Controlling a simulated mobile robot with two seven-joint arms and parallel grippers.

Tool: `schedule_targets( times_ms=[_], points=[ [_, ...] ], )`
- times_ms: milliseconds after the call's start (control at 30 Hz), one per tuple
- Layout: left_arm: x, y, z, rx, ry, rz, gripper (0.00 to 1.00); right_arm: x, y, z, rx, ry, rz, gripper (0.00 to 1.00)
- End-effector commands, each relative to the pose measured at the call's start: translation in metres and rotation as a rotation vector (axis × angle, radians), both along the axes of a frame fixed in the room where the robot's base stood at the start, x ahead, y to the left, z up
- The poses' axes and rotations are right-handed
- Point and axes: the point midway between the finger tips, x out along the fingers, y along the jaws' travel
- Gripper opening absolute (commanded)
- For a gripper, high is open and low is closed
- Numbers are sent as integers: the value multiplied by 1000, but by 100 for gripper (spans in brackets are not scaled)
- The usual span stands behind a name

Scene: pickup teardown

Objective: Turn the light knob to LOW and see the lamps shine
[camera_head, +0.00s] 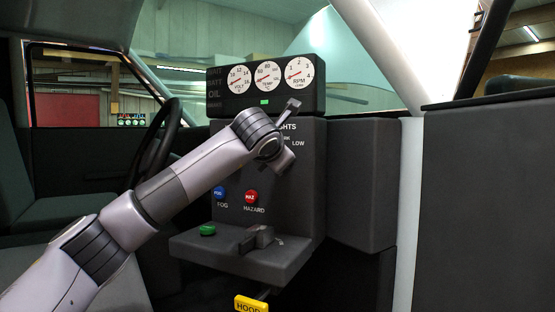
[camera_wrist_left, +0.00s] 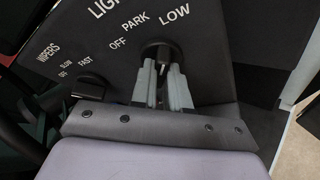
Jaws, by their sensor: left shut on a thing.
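The black light knob (camera_wrist_left: 158,50) sits on the dark panel below the letters of LIGHTS in the left wrist view. Its labels read OFF, PARK and LOW, with LOW at its upper right. My left gripper (camera_wrist_left: 164,80) is shut on the knob, and its fingers hide part of it. I cannot tell surely which label the knob points to. In the head view my left gripper (camera_head: 285,152) is against the dash panel (camera_head: 305,190) and hides the knob. No headlamps are clearly visible. My right gripper is not in view.
The gauge box (camera_head: 266,78) above has a small green light on. The wiper knob (camera_wrist_left: 91,86) is beside my gripper. Below are the blue fog knob (camera_head: 219,193), red hazard knob (camera_head: 251,196), a green button (camera_head: 207,230), a lever (camera_head: 260,237) and the yellow HOOD handle (camera_head: 250,304). The steering wheel (camera_head: 155,150) is left.

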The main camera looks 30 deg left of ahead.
Motion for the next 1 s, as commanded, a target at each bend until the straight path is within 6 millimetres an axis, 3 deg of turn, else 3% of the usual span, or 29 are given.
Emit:
schedule_targets(
  times_ms=[300, 333, 400, 767, 1000],
  points=[
    [0, 0, -1, 7, 3, -1, 0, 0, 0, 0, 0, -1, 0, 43],
    [0, 0, -1, 7, 3, -1, 25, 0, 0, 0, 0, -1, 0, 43],
    [0, 0, -1, 6, 3, -1, 40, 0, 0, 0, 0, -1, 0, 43],
    [-4, -2, 1, 3, 0, -2, 40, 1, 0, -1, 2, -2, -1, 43],
    [-33, -14, 10, 4, -2, -3, 40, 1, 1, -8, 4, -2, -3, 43]
  ],
)
